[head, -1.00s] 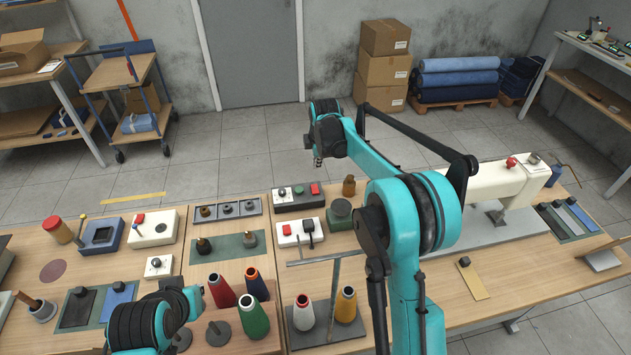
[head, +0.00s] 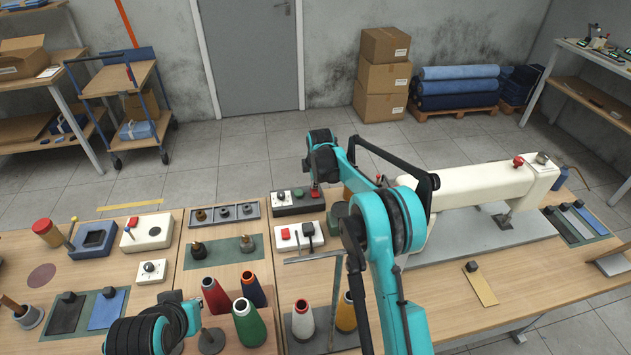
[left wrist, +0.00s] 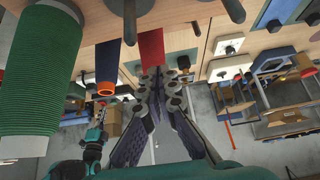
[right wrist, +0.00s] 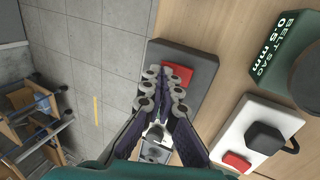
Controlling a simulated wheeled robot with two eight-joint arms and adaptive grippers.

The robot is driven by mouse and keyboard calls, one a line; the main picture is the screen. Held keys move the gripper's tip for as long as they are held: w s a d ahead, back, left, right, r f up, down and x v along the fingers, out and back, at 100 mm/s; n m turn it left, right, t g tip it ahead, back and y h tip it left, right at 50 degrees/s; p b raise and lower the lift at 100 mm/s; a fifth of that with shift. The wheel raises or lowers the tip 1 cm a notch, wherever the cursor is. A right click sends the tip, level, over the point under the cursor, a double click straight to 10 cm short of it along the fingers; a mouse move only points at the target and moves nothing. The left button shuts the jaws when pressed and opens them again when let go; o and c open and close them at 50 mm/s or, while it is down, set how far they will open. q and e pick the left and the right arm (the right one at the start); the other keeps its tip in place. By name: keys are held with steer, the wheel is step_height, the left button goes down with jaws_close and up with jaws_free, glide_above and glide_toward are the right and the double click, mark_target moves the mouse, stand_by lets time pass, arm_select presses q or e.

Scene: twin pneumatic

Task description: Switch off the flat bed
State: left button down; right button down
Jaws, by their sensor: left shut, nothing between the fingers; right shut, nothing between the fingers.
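A dark grey control box (head: 284,209) with a round knob (head: 298,193) lies on the middle table. Its red switch (right wrist: 184,72) shows in the right wrist view. My right gripper (right wrist: 163,88) is shut and empty, its tips over the box beside the red switch; contact cannot be told. In the head view the right gripper (head: 315,187) hides that switch. A white control box (head: 291,245) with a red button (head: 285,234) and black lever (head: 308,229) lies nearer. The white sewing machine (head: 475,194) stands on a grey plate at right. My left gripper (left wrist: 163,78) is shut and empty near the thread cones.
A green block marked "BELT SAG 0.5 mm" (right wrist: 285,45) lies near the white box. Thread cones, red (head: 215,297) and green (head: 248,323), stand at front. A grey tray of small parts (head: 224,222) lies left of the dark box.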

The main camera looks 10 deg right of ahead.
arm_select(q)
steer(key=shift+f, duration=0.15)
arm_select(e)
steer(key=shift+w+f, duration=0.1)
steer(key=shift+f, duration=0.15)
steer(key=shift+w+f+g+p, duration=0.15)
steer(key=shift+w+g+p, duration=0.15)
steer(key=shift+g+p, duration=0.2)
steer(key=shift+f, duration=0.2)
arm_select(q)
steer(key=shift+r, duration=0.5)
arm_select(e)
steer(key=shift+s, duration=0.1)
steer(key=shift+s+r, duration=0.15)
steer(key=shift+s, duration=0.55)
